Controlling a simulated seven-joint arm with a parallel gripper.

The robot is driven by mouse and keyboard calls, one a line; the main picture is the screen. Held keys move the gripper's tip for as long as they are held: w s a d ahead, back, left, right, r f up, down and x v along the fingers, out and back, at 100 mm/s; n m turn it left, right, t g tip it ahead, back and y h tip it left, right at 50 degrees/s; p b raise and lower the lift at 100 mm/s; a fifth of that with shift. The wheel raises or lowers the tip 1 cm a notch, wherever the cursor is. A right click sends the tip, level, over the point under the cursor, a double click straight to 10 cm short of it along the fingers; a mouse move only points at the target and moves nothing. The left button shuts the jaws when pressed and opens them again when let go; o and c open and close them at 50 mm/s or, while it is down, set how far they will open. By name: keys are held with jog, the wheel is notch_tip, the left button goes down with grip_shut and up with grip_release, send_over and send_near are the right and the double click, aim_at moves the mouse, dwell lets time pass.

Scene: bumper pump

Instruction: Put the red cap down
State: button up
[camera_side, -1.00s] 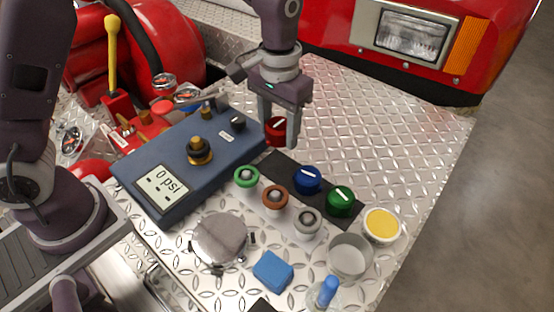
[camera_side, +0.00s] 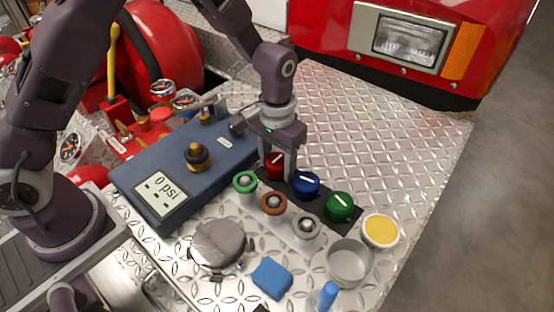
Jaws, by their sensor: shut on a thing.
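The red cap (camera_side: 275,164) is between the fingers of my gripper (camera_side: 277,172), which is shut on it. My gripper points down. The cap is at the left end of the black mat (camera_side: 322,206), beside the blue cap (camera_side: 306,183). Whether the red cap touches the mat or hovers just above it, I cannot tell. The green cap (camera_side: 339,206) sits further right on the mat. My fingers hide part of the red cap and the mat's left end.
In front of the mat stand fittings with a green ring (camera_side: 245,183), a brown ring (camera_side: 273,202) and a grey ring (camera_side: 306,227). A blue gauge box (camera_side: 190,165) lies left. A yellow-filled dish (camera_side: 380,231) and metal cup (camera_side: 349,262) are right. The plate behind is clear.

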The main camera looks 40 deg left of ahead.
aim_at(277, 159)
jog(key=o, duration=1.5)
jog(key=shift+f, duration=0.1)
jog(key=shift+o, duration=0.2)
jog(key=shift+a, duration=0.1)
notch_tip(277, 159, up, 9)
jog(key=shift+f, duration=0.1)
jog(key=s+a+r+t+h, duration=0.1)
jog(key=s+a+r+t, duration=0.3)
jog(key=s+r, duration=0.75)
jog(key=s+a+r, duration=0.1)
jog(key=s+a, duration=0.1)
jog(key=s, duration=0.3)
jog(key=s+a+r+t+y, duration=0.1)
jog(key=s+a+r, duration=0.1)
jog(key=s, duration=0.4)
jog(key=shift+s+a+t, duration=0.2)
jog(key=shift+a+t, duration=0.1)
jog(key=shift+a, duration=0.3)
